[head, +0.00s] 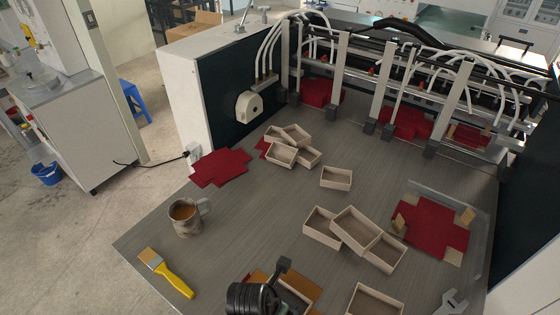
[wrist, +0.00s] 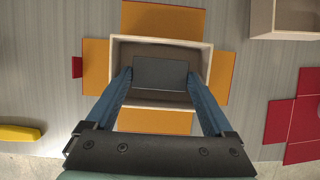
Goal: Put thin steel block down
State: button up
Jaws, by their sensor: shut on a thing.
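The thin steel block (wrist: 161,72) is a flat dark grey plate in the wrist view. My gripper (wrist: 159,84) has its two blue fingers on the block's left and right sides, shut on it. Block and fingertips are within the outline of an open pale box (wrist: 205,60). Whether the block touches the box floor I cannot tell. The box stands on an orange cross-shaped sheet (wrist: 160,20), whose flaps stick out around it. In the head view my black wrist covers most of this box (head: 297,298) and the sheet (head: 308,285); the block is hidden there.
Several empty pale boxes (head: 335,178) stand on the grey table (head: 255,215). Red cut-out sheets (head: 436,226) lie left and right. A mug (head: 186,217) and a yellow-handled brush (head: 168,273) are at left. A machine with upright posts (head: 339,65) lines the back.

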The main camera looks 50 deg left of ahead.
jog(key=shift+f, duration=0.5)
jog(key=shift+f, duration=0.1)
